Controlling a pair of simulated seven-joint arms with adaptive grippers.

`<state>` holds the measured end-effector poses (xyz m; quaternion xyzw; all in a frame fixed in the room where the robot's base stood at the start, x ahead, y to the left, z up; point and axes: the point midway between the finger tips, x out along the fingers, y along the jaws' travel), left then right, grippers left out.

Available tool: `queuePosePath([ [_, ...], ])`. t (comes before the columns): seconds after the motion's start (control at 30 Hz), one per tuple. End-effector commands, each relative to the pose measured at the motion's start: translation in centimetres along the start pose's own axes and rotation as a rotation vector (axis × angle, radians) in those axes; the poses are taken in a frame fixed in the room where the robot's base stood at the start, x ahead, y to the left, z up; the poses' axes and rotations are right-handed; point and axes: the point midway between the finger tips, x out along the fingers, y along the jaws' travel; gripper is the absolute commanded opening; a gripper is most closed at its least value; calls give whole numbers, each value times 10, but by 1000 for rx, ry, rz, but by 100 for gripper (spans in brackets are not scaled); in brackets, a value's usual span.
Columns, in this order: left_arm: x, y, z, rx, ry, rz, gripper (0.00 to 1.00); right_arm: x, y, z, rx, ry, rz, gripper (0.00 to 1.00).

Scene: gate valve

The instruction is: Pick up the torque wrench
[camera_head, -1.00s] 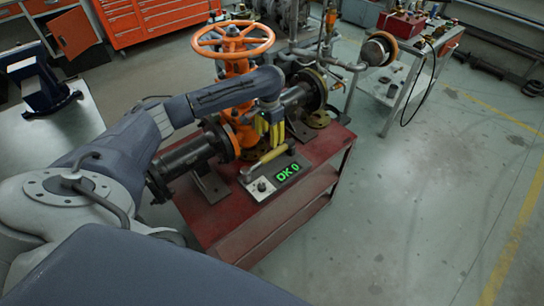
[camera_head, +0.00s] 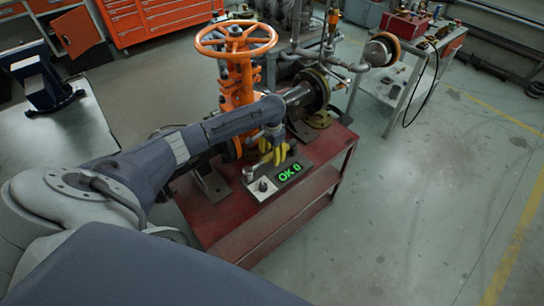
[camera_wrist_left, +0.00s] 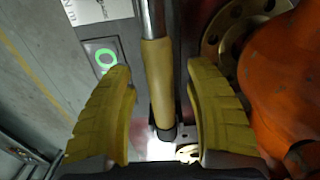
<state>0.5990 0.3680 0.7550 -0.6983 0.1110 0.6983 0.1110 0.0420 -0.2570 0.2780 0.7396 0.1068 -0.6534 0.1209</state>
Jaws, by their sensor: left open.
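The torque wrench (camera_wrist_left: 158,85) shows in the left wrist view as a shiny metal shaft with a yellow-tan grip and a dark end. It lies between the two yellow fingers of my left gripper (camera_wrist_left: 166,115), with a gap on both sides. My left gripper (camera_head: 272,154) is open above the red cart beside the orange valve. In the head view my fingers hide most of the wrench; part of it (camera_head: 249,174) shows at the pale tester plate. My right gripper is not in view.
The tester display (camera_head: 289,173) reads "OK 0" in green. The orange gate valve (camera_head: 237,85) with its handwheel stands close behind my left gripper. The red cart (camera_head: 240,235) has bare top near its front edge. A side table (camera_head: 400,85) stands back right.

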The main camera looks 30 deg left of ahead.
Motion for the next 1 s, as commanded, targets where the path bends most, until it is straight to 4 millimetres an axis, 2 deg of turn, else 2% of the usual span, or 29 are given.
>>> queuePosePath([
  [0.13, 9, 0, 0, 0, -1, 1, 54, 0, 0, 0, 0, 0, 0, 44],
  [0.43, 10, 0, 0, 1, 0, 0, 54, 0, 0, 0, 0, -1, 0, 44],
  [0.9, 10, 0, 0, 1, 0, 0, 0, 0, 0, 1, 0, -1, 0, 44],
  [1.0, 10, 0, 0, 1, 0, 0, 0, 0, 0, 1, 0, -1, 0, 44],
])
